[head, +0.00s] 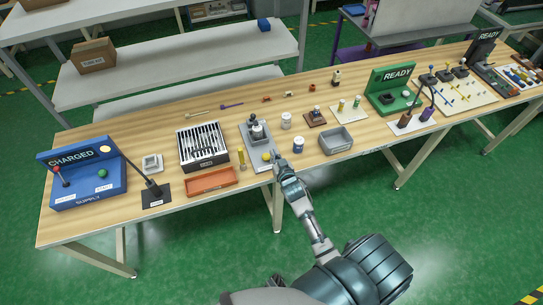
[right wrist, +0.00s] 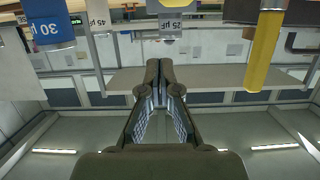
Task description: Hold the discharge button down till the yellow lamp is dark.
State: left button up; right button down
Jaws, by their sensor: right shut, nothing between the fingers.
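A blue supply box (head: 84,172) marked CHARGED stands at the left end of the bench. Its round lamp (head: 105,149) looks pale cream; I cannot tell surely whether it is lit. A green button (head: 102,174) and a red-knobbed lever (head: 57,172) sit on the same box. A grey fixture plate (head: 253,138) near mid-bench carries a yellow round button (head: 267,157); its label is not readable. My right gripper (head: 278,160) is just right of this button at the plate's front; contact cannot be told. Its fingers (right wrist: 159,65) are shut and empty in the right wrist view. My left gripper is not in view.
A slotted rack (head: 203,146), an orange tray (head: 210,181) and a yellow cylinder (head: 241,160) stand left of the plate. White jars (head: 286,121) and a grey bin (head: 336,141) are to its right. A black-based probe stand (head: 155,193) is beside the blue box.

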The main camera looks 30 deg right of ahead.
aim_at(266, 157)
jog(key=x, duration=0.3)
jog(key=shift+w+d+f, duration=0.1)
jog(key=shift+w+f, duration=0.05)
jog(key=shift+w, duration=0.25)
jog(key=f, duration=0.2)
jog(key=shift+s+a+f+b, duration=0.2)
jog(key=shift+a+f+b, duration=0.1)
jog(key=shift+a+f, duration=0.1)
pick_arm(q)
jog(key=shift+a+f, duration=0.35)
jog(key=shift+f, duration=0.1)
pick_arm(e)
jog(key=shift+a+f, duration=0.15)
jog(key=shift+f, duration=0.3)
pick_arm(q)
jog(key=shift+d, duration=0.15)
pick_arm(e)
jog(key=shift+d, duration=0.25)
